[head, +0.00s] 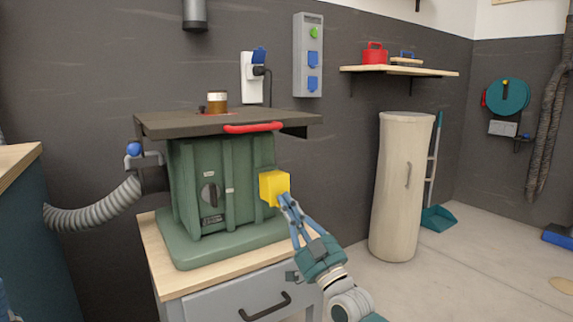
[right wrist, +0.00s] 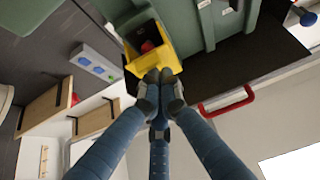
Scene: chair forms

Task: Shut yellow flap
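The yellow flap (head: 273,187) sits on the right side of the green machine (head: 215,190), as part of a small yellow box. In the right wrist view the yellow flap (right wrist: 170,62) stands open, with a red button (right wrist: 147,46) showing inside the box. My right gripper (head: 285,200) reaches up from the lower right, with its fingertips at the flap's lower edge. In the right wrist view the fingertips of this gripper (right wrist: 160,78) are together, at or touching the yellow edge. I cannot tell if anything is between them. My left gripper is not in view.
The machine stands on a grey cabinet with a wooden top (head: 160,262). A red handle (head: 252,127) runs along the machine table's front edge. A ribbed hose (head: 95,212) leaves at left. A pale cylinder (head: 397,185) stands to the right. The floor further right is mostly clear.

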